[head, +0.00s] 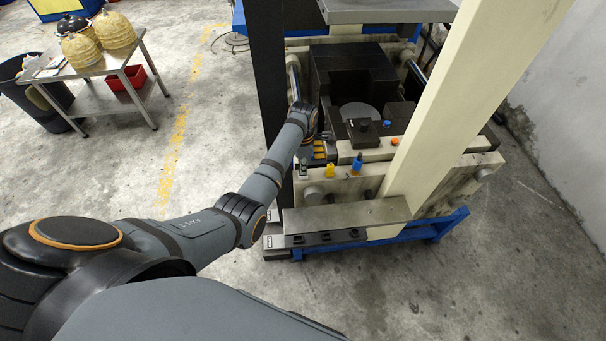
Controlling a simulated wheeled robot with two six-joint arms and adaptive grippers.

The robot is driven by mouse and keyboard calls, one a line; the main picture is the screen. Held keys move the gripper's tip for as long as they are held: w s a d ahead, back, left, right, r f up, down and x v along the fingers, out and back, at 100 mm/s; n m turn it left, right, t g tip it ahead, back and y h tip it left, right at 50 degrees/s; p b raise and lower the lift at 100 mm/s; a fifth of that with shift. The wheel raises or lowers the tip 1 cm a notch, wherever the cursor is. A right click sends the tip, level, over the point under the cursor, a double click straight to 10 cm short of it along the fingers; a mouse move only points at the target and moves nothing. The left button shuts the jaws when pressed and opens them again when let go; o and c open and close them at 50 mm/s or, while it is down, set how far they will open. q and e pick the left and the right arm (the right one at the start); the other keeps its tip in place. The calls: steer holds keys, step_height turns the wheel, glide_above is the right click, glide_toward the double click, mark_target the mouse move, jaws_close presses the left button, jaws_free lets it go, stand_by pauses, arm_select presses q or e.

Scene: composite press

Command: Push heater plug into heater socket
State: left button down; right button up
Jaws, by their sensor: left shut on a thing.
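My left arm reaches from the lower left to the left front side of the press. My left gripper (320,138) is at its far end, beside the dark mould block, small and partly hidden by my wrist. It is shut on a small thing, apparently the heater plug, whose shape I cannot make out. Yellow-and-black connector blocks (320,150), which may include the heater socket, sit just below the gripper. I cannot tell whether plug and socket touch. My right gripper is not in view.
The dark mould (340,70) sits between a black post (265,80) and a cream post (450,100). Yellow (328,171) and blue (356,165) fittings stand on the front ledge. A steel cart (105,73) with woven domes is at the upper left. The floor between is clear.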

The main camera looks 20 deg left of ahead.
arm_select(q)
steer(key=shift+f, duration=0.45)
steer(key=shift+f, duration=0.2)
stand_by(0.6)
steer(key=c, duration=1.2)
jaws_free()
step_height(320, 180, up, 12)
steer(key=shift+f, duration=0.1)
